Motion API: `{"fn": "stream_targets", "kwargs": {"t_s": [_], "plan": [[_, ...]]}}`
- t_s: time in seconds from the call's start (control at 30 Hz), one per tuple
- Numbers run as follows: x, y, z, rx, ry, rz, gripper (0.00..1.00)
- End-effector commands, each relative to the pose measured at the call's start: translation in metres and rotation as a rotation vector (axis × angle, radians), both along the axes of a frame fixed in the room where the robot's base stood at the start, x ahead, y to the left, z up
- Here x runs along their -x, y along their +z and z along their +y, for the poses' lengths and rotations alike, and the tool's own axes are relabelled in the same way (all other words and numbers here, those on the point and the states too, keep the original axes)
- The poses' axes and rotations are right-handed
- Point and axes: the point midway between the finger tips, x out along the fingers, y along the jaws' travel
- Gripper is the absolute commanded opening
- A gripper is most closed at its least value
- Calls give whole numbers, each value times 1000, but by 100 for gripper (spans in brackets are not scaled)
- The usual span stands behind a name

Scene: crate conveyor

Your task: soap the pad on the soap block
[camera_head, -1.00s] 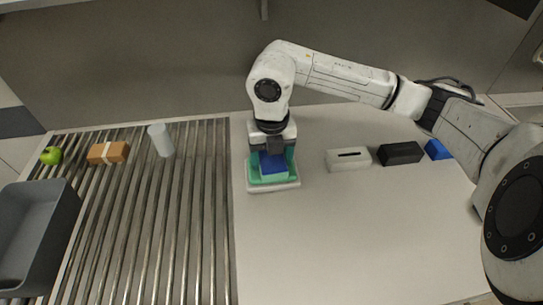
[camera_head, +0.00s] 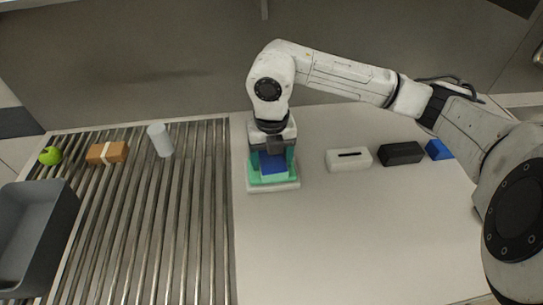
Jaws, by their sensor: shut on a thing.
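My gripper (camera_head: 272,152) is at the left part of the white table, pointing down and shut on a blue pad (camera_head: 273,164). The pad is over a green block (camera_head: 274,180), which I take to be the soap block, on a white base (camera_head: 273,187). The pad looks to be on or just above the green block; exact contact cannot be told. My gripper hides the pad's far side.
A white slotted box (camera_head: 349,160), a black block (camera_head: 401,154) and a blue block (camera_head: 438,149) stand in a row to the right. On the roller conveyor (camera_head: 150,220) at left are a green apple (camera_head: 50,155), a brown box (camera_head: 108,153), a white cylinder (camera_head: 160,140) and a grey crate (camera_head: 62,238). The front table is clear.

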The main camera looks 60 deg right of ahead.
Motion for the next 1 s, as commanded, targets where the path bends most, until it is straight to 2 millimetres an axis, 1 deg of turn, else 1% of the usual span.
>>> {"fn": "stream_targets", "kwargs": {"t_s": [0.07,0.47,0.57,1.0], "plan": [[1,-2,0,0,0,4,45],[1,-1,0,0,0,5,45],[1,4,0,0,1,4,45],[0,37,0,1,0,1,45]]}}
